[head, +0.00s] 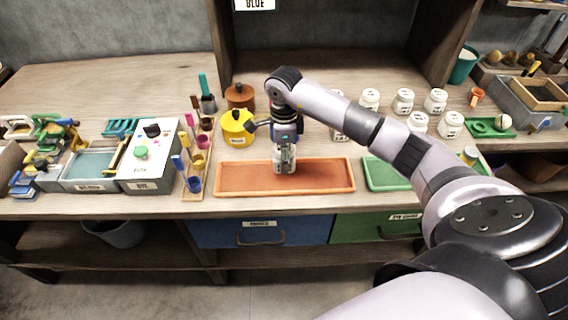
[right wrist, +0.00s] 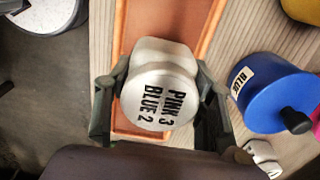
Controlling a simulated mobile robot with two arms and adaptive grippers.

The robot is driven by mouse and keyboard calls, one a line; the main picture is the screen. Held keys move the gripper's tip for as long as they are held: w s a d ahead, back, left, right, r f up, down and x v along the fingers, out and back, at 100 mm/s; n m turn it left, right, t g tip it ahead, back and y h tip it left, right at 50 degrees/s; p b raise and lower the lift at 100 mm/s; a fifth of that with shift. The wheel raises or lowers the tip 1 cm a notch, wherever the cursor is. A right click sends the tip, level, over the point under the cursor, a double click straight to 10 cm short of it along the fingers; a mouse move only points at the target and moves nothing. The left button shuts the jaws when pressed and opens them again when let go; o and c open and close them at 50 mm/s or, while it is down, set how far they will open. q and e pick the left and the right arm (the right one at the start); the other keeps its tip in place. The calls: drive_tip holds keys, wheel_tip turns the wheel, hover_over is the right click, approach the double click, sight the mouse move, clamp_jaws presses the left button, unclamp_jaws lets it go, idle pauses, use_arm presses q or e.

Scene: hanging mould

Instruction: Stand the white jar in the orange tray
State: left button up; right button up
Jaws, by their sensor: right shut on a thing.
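The orange tray (head: 235,180) lies long and low on the front of the bench; it also shows in the right wrist view (right wrist: 128,22). My right gripper (head: 284,160) is above the tray's middle, pointing down. In the right wrist view its fingers (right wrist: 160,100) are closed on either side of the white jar (right wrist: 158,92). The jar's lid reads "PINK 3 BLUE 2". In the head view the jar is mostly hidden by the gripper. I cannot tell whether its base touches the tray. My left gripper is not in view.
Several other white jars (head: 404,101) stand behind my right arm. A yellow pot (head: 236,128) and a blue pot (right wrist: 275,92) are behind the tray. A green tray (head: 384,174) lies to its right, a rack of coloured cups (head: 195,184) to its left.

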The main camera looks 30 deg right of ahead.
wheel_tip(320, 180, down, 4)
drive_tip(key=shift+p, duration=0.35)
drive_tip(key=shift+f, duration=0.25)
drive_tip(key=o, duration=1.3)
drive_tip(key=shift+r, duration=0.25)
wheel_tip(320, 180, up, 11)
drive_tip(key=b, duration=0.2)
drive_tip(key=shift+f+b, duration=0.2)
drive_tip(key=shift+b, duration=0.1)
drive_tip(key=shift+r, duration=0.6)
